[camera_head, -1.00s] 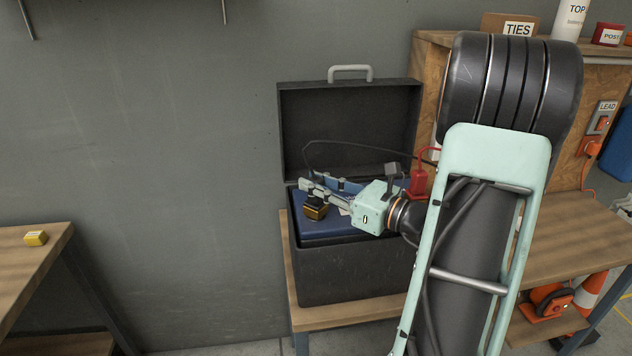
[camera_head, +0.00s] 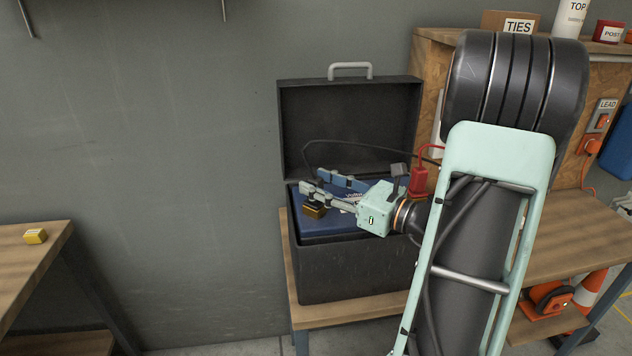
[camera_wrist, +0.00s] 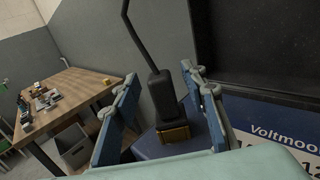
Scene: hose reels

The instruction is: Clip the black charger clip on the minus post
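The black charger clip (camera_wrist: 161,98) stands upright on the blue battery (camera_wrist: 275,128), near one corner, with its brass jaws at the bottom. In the head view its brass part (camera_head: 314,211) shows at the battery's left front. The minus post is not visible, so I cannot tell how the jaws sit on it. My gripper (camera_wrist: 160,105) is open around the clip, one finger on each side, with gaps between. In the head view my gripper (camera_head: 325,185) reaches in over the battery (camera_head: 325,227) from the right.
The battery sits in a black case (camera_head: 350,272) with its lid (camera_head: 345,130) raised behind. A red clip (camera_head: 419,181) with a red cable is at the right. A black cable arches over the battery. A yellow block (camera_head: 35,236) lies on the left table (camera_head: 30,262).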

